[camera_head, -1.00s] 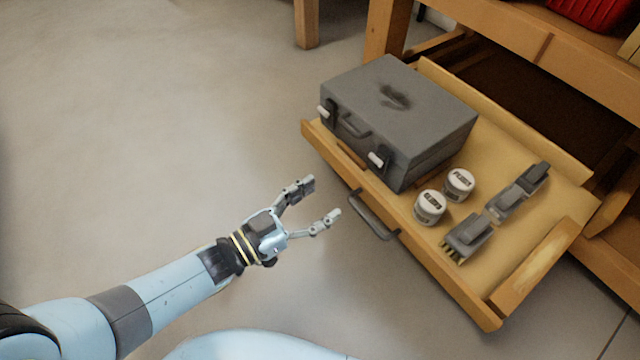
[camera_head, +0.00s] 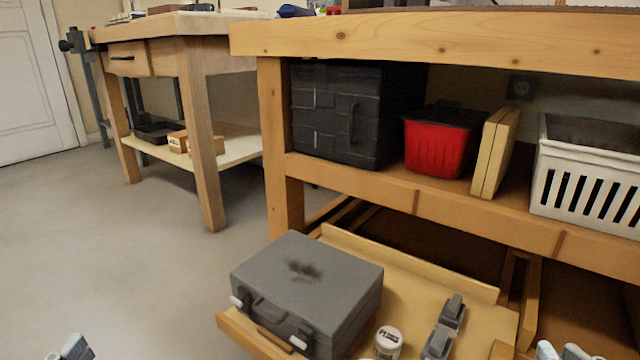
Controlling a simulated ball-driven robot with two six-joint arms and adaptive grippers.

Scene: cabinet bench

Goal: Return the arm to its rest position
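Only the tips of my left gripper (camera_head: 76,348) show at the bottom left edge of the head view, over bare floor and well left of the open drawer. Its opening is cut off by the frame. My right gripper (camera_head: 563,351) shows at the bottom right edge, with two fingertips a little apart and nothing visible between them. The rest of both arms is out of view.
Above, the shelf holds a black chest (camera_head: 335,115), red bin (camera_head: 437,145) and white crate (camera_head: 585,180). Floor at left is clear.

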